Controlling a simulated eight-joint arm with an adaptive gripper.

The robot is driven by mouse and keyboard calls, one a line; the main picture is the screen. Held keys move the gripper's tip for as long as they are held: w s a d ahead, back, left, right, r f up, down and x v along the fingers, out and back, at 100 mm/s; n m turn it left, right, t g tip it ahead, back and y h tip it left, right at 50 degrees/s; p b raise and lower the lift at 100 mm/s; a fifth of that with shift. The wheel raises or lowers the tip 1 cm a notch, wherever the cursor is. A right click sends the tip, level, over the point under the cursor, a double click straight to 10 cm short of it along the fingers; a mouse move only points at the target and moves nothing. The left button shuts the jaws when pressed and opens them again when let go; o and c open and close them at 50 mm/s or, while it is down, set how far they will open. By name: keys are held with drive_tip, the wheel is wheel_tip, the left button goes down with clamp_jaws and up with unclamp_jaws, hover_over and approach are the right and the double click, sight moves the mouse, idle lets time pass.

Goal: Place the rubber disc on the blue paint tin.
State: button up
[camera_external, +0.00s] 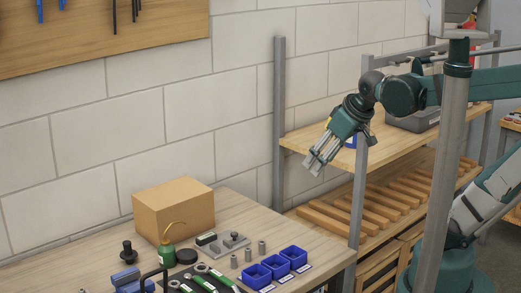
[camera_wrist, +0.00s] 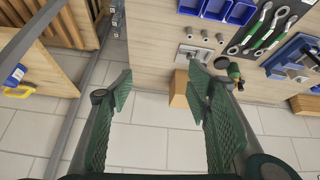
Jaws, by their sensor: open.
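The black rubber disc (camera_external: 187,256) lies flat on the workbench, between a green oil can and a grey fixture block. A small dark round shape in the wrist view (camera_wrist: 221,62), partly behind my right finger, looks like the same disc. The blue paint tin (camera_external: 350,141) stands on the wooden shelf, mostly hidden behind my gripper and arm. A blue and yellow object at the left of the wrist view (camera_wrist: 16,75) appears to be this tin. My gripper (camera_external: 313,166) is open and empty, tilted downward in the air in front of the shelf, also in the wrist view (camera_wrist: 160,80).
A cardboard box (camera_external: 174,208) stands at the back of the bench, with the green oil can (camera_external: 165,252) before it. Blue bins (camera_external: 275,265), spanners and small metal parts crowd the front. A grey shelf post (camera_external: 358,190) rises beside my gripper. A grey crate (camera_external: 413,121) sits on the shelf.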

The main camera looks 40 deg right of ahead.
drive_tip(key=shift+s+d+f+m+t, duration=0.25)
drive_tip(key=shift+s+d+m, duration=0.2)
drive_tip(key=shift+s, duration=0.35)
drive_tip(key=shift+s+d+f+m+t, duration=0.15)
drive_tip(key=shift+s+d+f+m, duration=0.2)
drive_tip(key=shift+s, duration=0.4)
drive_tip(key=shift+o, duration=0.4)
drive_tip(key=shift+d+r, duration=0.1)
drive_tip(key=shift+r, duration=0.1)
wheel_tip(320, 180, up, 5)
drive_tip(key=w+a+r+m+g, duration=0.25)
drive_tip(key=w+a+m, duration=0.25)
drive_tip(key=w+a, duration=0.3)
drive_tip(key=w+a+r+m+g, duration=0.2)
drive_tip(key=w+a+r+m, duration=0.4)
drive_tip(key=w, duration=0.5)
drive_tip(key=w+a+f+m+g+h, duration=0.1)
drive_tip(key=w+a+f+m, duration=0.2)
drive_tip(key=a, duration=0.4)
drive_tip(key=w+a+f+m+g, duration=0.1)
drive_tip(key=w+a+f+m, duration=0.15)
drive_tip(key=w+a, duration=0.35)
drive_tip(key=w+a+f+m+g+h, duration=0.1)
drive_tip(key=w+a+f+m, duration=0.15)
drive_tip(key=a, duration=0.55)
drive_tip(key=shift+n, duration=0.5)
drive_tip(key=f, duration=2.8)
drive_tip(key=shift+w+d+f+b, duration=0.15)
drive_tip(key=shift+d+f+b, duration=0.1)
drive_tip(key=shift+b, duration=0.15)
